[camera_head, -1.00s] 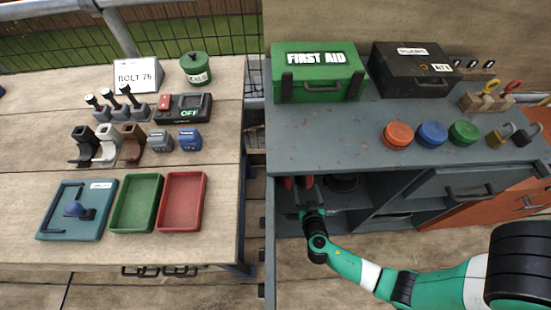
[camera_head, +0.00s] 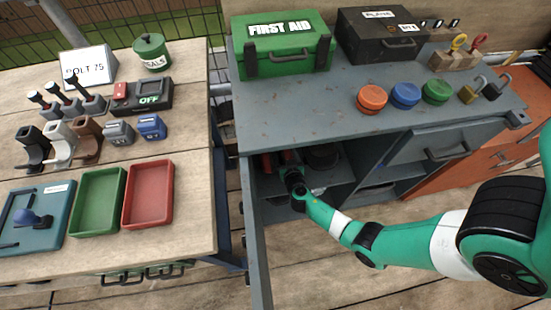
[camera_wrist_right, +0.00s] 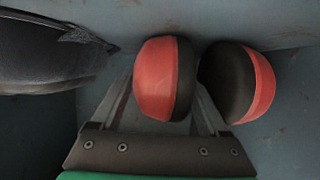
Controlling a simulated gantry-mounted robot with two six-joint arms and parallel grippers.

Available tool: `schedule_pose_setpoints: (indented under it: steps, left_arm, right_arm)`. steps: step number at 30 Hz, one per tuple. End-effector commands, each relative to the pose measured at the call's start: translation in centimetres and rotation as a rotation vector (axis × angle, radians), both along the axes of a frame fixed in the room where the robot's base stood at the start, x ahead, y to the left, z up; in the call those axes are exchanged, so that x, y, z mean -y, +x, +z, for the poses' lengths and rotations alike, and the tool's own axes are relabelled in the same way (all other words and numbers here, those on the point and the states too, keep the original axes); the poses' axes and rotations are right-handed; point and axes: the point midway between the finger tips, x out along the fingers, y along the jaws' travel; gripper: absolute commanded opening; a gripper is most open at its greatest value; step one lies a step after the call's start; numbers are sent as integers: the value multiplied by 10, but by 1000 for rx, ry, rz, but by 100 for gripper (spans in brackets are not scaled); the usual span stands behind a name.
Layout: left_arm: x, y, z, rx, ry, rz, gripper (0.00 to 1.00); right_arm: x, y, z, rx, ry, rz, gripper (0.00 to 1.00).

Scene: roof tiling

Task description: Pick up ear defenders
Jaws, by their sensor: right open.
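The ear defenders (camera_head: 290,157) are inside the grey cabinet, on its upper shelf, mostly hidden in the head view by shade and my right arm. In the right wrist view two red and black ear cups show side by side, the nearer-left cup (camera_wrist_right: 155,78) and the right cup (camera_wrist_right: 262,84). My right gripper (camera_wrist_right: 165,95) is open. Its fingers lie on either side of the left cup, and the right finger lies between the two cups. The headband is not clearly visible. My left gripper is not in view.
A dark rounded object (camera_wrist_right: 50,55) sits left of the cups on the shelf. The cabinet top (camera_head: 290,110) is above my right gripper, and an open door (camera_head: 255,240) stands at its left. A green first aid box (camera_head: 283,48) stands on top.

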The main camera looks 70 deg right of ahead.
Motion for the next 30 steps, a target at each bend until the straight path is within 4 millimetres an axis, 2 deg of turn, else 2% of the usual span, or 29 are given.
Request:
schedule_pose_setpoints:
  steps: [7, 20, 30]
  left_arm:
    - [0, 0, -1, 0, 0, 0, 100]
    - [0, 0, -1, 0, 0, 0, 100]
    - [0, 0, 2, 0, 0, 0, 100]
  right_arm:
    - [3, 2, -1, -1, -1, 0, 78]
    - [2, 2, -1, -1, -1, 0, 1]
    - [3, 2, 3, 1, -1, 0, 0]
